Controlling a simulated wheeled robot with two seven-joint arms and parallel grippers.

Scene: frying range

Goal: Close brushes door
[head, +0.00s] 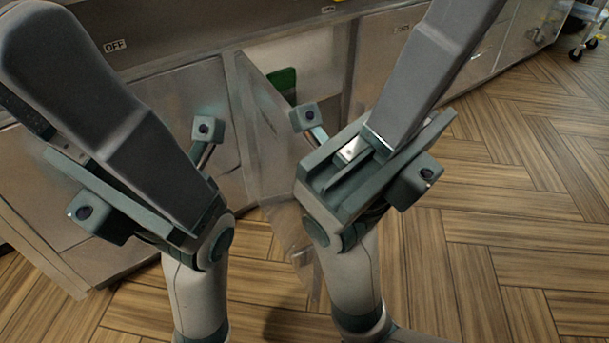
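A grey cabinet door (268,122) stands open, swung out from the counter front between my two arms. Its lower part (291,235) is partly hidden behind my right arm. I cannot read any label saying which door it is. Behind it the cabinet opening (308,62) shows a pale interior and part of a green object (284,79). My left gripper (105,105) is at the left, in front of the closed panels. My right gripper (430,70) is right of the open door and apart from it. I cannot make out the finger gap on either gripper, and nothing visible is held.
Closed grey panels (170,92) are left of the open door, and more cabinet fronts (392,45) run to the right. A small OFF label (115,45) is on the front at left. Wooden floor (500,200) is clear at right.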

